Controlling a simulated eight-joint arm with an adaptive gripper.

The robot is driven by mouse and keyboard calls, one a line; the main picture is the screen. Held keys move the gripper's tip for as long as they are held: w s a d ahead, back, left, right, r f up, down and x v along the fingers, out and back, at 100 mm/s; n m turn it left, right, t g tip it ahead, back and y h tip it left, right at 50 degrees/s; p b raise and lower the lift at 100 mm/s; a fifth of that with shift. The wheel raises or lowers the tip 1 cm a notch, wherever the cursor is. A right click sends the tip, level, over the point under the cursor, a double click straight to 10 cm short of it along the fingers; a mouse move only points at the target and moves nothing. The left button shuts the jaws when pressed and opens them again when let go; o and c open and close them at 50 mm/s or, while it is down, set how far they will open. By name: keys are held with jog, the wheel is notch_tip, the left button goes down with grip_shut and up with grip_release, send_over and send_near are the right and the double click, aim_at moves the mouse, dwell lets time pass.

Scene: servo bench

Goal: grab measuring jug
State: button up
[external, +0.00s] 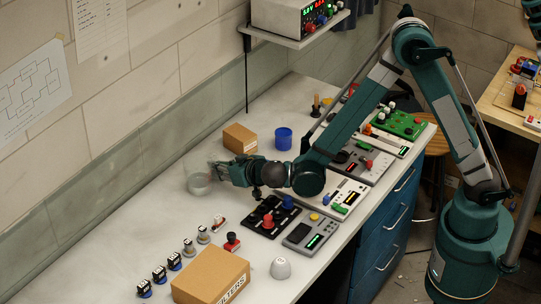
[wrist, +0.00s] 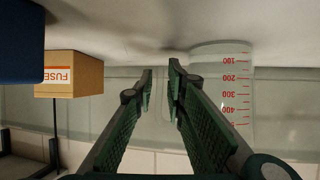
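The measuring jug (external: 198,184) is clear and stands on the bench at the left of my gripper (external: 224,172) in the external view. In the wrist view the jug (wrist: 237,84) shows red graduation marks with upside-down numbers. It is right of the right finger, which partly covers its left side. I cannot tell whether a finger touches the jug.
A small cardboard box (external: 240,139) and a blue cup (external: 283,139) stand behind my gripper. Control panels (external: 271,216) line the bench's front side. A FILTERS box (external: 211,277) and several small parts are nearer the camera. The wall runs behind the jug.

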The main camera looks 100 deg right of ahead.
jog(key=shift+w+d+f, duration=0.3)
jog(key=shift+w+d, duration=0.05)
jog(key=shift+d, duration=0.15)
jog(key=shift+c, duration=0.3)
grip_shut()
jog(key=shift+r, duration=0.3)
jog(key=shift+r+p, duration=1.15)
jog(key=shift+r, duration=3.5)
jog(key=shift+r, duration=0.1)
jog(key=shift+r, duration=0.1)
